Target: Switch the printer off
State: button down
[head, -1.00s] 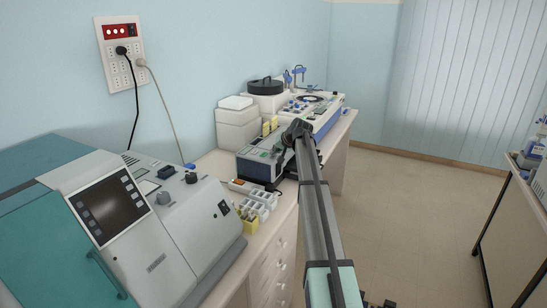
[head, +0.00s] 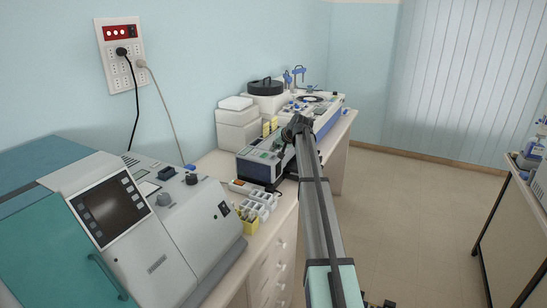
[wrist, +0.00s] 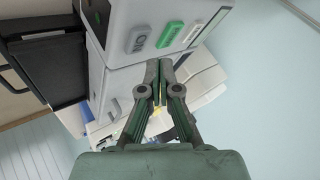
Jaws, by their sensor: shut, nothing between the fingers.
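The printer (head: 258,168) appears to be the small grey and white box with a green-tinged top panel, on the bench beyond the large teal machine. In the wrist view a pale housing (wrist: 130,15) close to the gripper carries a grey button (wrist: 140,37), a green button (wrist: 171,33) and a pale one (wrist: 193,34). The grey button has dark lettering that looks like ON. My gripper (wrist: 158,66) is shut and empty, its fingertips just below the green button in the picture. I cannot tell whether they touch the housing. In the head view my arm's end partly hides the printer.
A large teal and grey machine (head: 170,250) with a dark screen fills the near left. White trays (head: 258,203) and a yellow holder (head: 249,227) stand before the printer. White boxes (head: 236,125) are behind it. The floor (head: 400,220) to the right is clear.

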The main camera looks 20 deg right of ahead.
aim_at(275, 157)
jog(key=shift+r+p, duration=0.7)
jog(key=shift+r, duration=1.7)
